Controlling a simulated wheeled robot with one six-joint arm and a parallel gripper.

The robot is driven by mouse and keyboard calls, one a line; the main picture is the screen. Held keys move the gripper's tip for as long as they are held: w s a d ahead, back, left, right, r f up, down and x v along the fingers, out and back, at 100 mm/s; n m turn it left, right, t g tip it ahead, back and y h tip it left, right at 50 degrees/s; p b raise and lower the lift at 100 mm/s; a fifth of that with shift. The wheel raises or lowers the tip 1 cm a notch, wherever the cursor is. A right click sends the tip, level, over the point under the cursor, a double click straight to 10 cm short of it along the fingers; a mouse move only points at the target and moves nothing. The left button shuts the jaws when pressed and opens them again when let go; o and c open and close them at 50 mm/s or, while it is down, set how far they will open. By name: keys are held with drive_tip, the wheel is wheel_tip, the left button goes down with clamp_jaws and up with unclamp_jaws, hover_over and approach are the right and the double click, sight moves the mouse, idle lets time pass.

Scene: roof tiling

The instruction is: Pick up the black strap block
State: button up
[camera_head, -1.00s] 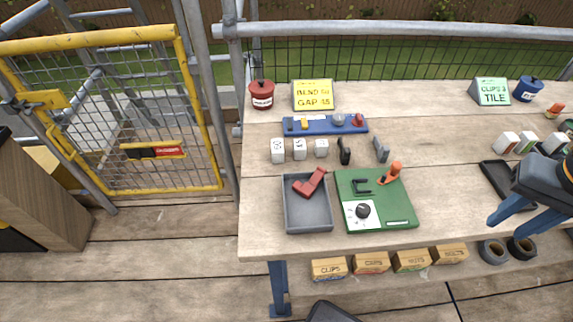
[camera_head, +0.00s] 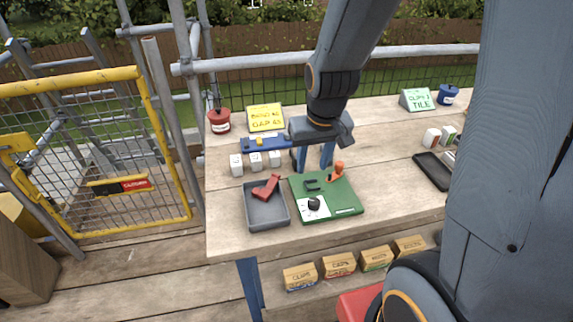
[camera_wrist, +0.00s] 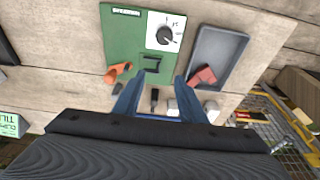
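The black strap block (camera_wrist: 154,100) stands upright on the bench, between my gripper's two blue fingers in the wrist view. In the head view it is mostly hidden by my gripper. My gripper (camera_head: 315,165) is over the bench behind the green board, pointing down. In the wrist view my gripper (camera_wrist: 157,86) is open, with the fingers apart on either side of the block and a gap visible. I cannot tell how far the fingertips are above the bench. A dark grey block (camera_wrist: 117,88) is by the left finger.
The green board (camera_head: 345,200) with a dial and orange clamp lies in front. The grey tray (camera_head: 267,217) holds a red piece. White blocks (camera_head: 256,162) stand left of my gripper, and a blue rack (camera_head: 255,144) is behind them. A black tray (camera_head: 432,172) lies to the right.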

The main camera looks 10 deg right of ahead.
drive_tip(key=t, duration=0.2)
hover_over(296, 162)
drive_tip(key=s, duration=0.1)
wheel_tip(296, 162, down, 4)
drive_tip(key=shift+d+p+x, duration=0.15)
drive_tip(key=shift+p+x, duration=0.65)
drive_tip(key=shift+x, duration=1)
drive_tip(key=shift+d+p+x, duration=0.15)
drive_tip(key=shift+p+x, duration=0.65)
drive_tip(key=shift+x, duration=0.95)
drive_tip(key=shift+s+f, duration=0.1)
drive_tip(key=shift+s, duration=0.05)
clamp_jaws()
